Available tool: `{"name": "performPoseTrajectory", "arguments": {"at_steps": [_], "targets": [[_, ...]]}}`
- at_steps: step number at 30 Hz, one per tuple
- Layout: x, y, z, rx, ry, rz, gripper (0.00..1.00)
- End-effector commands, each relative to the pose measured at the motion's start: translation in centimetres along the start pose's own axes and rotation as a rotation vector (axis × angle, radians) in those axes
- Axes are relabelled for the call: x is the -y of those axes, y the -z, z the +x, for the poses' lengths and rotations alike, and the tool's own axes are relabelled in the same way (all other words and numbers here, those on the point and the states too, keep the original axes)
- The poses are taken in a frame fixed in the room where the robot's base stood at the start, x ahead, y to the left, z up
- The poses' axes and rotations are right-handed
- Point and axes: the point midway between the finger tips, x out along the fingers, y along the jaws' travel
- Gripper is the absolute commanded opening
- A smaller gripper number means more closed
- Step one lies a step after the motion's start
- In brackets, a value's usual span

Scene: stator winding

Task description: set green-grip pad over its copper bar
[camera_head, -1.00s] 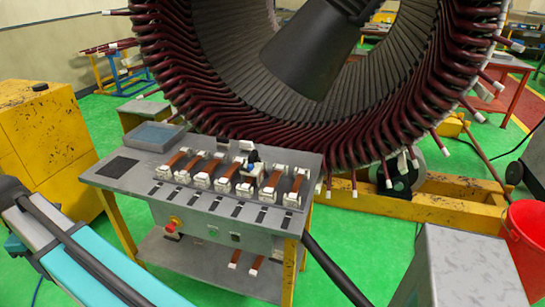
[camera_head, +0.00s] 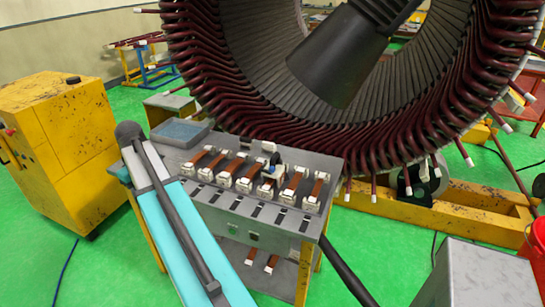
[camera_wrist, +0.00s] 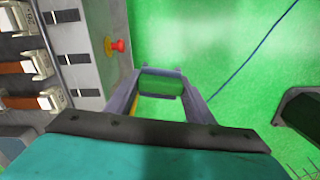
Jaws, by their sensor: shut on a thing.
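My gripper (camera_wrist: 160,97) is in the wrist view, its fingers shut on the green-grip pad (camera_wrist: 160,80). Only the green grip shows clearly; the pad's underside is hidden. Green floor lies behind it, and the bench edge is to its left. Several copper bars (camera_head: 237,163) lie side by side in white end blocks on the grey bench (camera_head: 170,158). In the wrist view, copper bars (camera_wrist: 12,68) and their white blocks show at the left, apart from the gripper. I cannot tell which bar belongs to the green-grip pad. The gripper is not visible in the head view.
A red stop button (camera_wrist: 118,45) sticks out of the bench front. A blue-grey tray (camera_head: 180,132) sits at the bench's back left. The large stator (camera_head: 300,125) stands close behind the bench. A yellow cabinet (camera_head: 60,150) is left, a grey box (camera_head: 480,275) lower right.

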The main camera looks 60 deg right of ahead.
Motion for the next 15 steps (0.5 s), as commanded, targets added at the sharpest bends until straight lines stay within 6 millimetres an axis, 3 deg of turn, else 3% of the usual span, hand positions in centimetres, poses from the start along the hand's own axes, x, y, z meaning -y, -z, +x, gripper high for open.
{"name": "performPoseTrajectory", "arguments": {"at_steps": [3, 15], "targets": [[-3.8, -1.3, -0.8, 0.000, 0.000, 0.101, 0.25], [-15.2, -7.0, -2.5, 0.001, 0.001, 0.429, 0.25]]}}
